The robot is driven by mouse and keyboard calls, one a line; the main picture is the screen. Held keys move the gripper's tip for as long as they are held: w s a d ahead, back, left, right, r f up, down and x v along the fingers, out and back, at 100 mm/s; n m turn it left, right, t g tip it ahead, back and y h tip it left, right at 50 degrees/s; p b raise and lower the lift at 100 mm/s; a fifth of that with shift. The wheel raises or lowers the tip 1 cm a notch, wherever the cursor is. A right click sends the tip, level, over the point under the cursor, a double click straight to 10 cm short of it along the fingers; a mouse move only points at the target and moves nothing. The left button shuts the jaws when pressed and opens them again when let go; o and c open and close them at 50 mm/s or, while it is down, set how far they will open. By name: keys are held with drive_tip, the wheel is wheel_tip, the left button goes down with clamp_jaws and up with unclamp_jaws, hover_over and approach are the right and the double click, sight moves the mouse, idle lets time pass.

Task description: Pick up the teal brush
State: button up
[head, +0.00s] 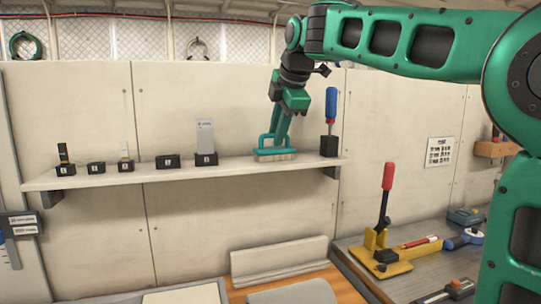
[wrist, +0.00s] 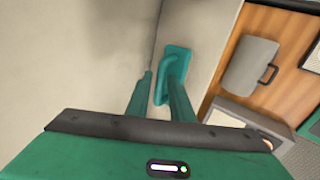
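The teal brush (head: 275,154) stands bristles down near the right end of the wall shelf, with a pale bristle block under a teal back and handle. In the wrist view, the brush (wrist: 174,62) shows beyond my fingertips, its looped handle close to the right finger. My gripper (head: 277,134) points down above the brush, with its fingers at handle height. In the wrist view, my gripper (wrist: 158,82) has its two fingers apart, with a gap between them. Whether a finger touches the handle cannot be told.
The shelf (head: 225,168) also carries several small black holders. A blue-handled tool (head: 331,105) stands in a black block (head: 329,146) just right of the brush. A grey plate (head: 205,136) stands to the left. A workbench (head: 415,275) with a red-handled tool (head: 387,190) is lower right.

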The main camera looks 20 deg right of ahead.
sight(276, 149)
clamp_jaws()
drive_tip(key=shift+r, duration=0.8)
wheel_tip(276, 149, up, 3)
drive_tip(key=s+a+r, duration=0.5)
drive_tip(key=a+r, duration=0.1)
drive_tip(key=a, duration=0.4)
drive_tip(key=shift+s+r, duration=0.15)
drive_tip(key=shift+s, duration=0.1)
idle(0.7)
